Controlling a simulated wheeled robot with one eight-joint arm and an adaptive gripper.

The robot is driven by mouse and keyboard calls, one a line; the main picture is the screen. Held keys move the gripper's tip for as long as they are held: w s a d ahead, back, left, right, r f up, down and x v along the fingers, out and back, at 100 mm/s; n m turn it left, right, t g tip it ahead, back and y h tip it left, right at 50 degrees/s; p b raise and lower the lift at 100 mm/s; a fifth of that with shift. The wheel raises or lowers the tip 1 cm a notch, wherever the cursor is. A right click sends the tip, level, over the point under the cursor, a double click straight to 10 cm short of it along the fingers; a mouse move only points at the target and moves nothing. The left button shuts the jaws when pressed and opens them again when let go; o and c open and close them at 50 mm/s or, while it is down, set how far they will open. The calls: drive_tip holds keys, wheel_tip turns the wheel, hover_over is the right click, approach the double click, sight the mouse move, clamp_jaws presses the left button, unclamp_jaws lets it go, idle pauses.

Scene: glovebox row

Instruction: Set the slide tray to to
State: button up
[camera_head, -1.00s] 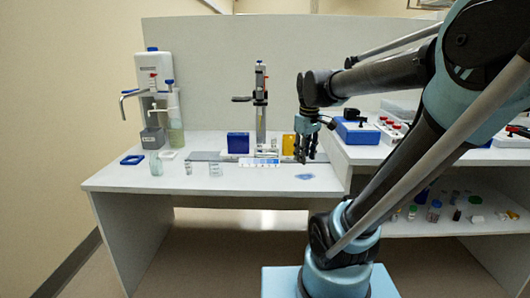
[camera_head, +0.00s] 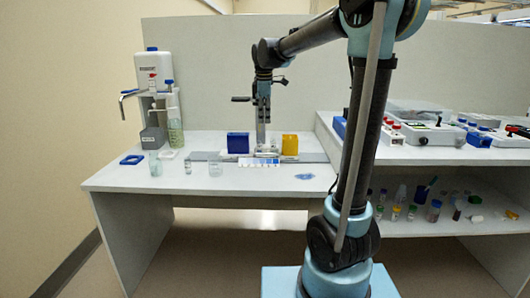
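A low slide tray (camera_head: 258,164), white with blue marks along its front, lies on the left bench in front of a vertical stand (camera_head: 260,125). A blue block (camera_head: 238,143) stands at its left rear and a yellow block (camera_head: 290,144) at its right rear. My gripper (camera_head: 263,92) points down in front of the stand's upper part, well above the tray. It overlaps the stand in this view, so I cannot tell whether they touch. The fingers are small and dark, and whether they are open or shut is unclear. I see nothing held.
A dispenser (camera_head: 152,75) with a bottle stands at the left. Small glass vessels (camera_head: 215,169) and a blue square frame (camera_head: 132,159) are on the bench's left part. A raised shelf (camera_head: 455,152) with boxes and vials stands at right. The bench's front strip is mostly clear.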

sight(265, 154)
drive_tip(key=w+f, duration=0.1)
drive_tip(key=f, duration=0.4)
drive_tip(key=w+f, duration=0.1)
drive_tip(key=f, duration=0.5)
drive_tip(key=w+f, duration=0.1)
drive_tip(key=f, duration=0.5)
drive_tip(key=shift+r, duration=0.1)
clamp_jaws()
